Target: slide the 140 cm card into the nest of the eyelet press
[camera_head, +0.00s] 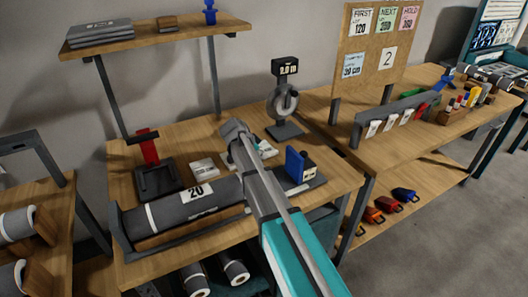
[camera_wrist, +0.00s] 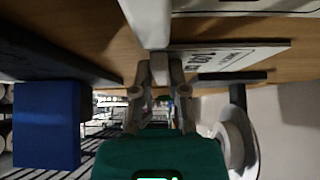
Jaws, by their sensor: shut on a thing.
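My gripper (camera_wrist: 160,68) is shut on a narrow grey piece that appears to belong to a white printed card (camera_wrist: 225,58); its print is too blurred to read surely. In the head view my arm hides most of the gripper, and a bit of white and teal (camera_head: 266,148) shows beside the wrist, above the bench. The device with a black base and red lever (camera_head: 150,150), which looks like the eyelet press, stands to the left, apart from the gripper. I cannot make out its nest. Another white card (camera_head: 204,168) lies on the bench between press and wrist.
A grey roll marked 20 (camera_head: 195,193) lies in a cradle along the bench front. A blue block (camera_head: 295,165) stands right of my arm. A shelf (camera_head: 160,37) overhangs the back. A board (camera_head: 375,45) shows several notes.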

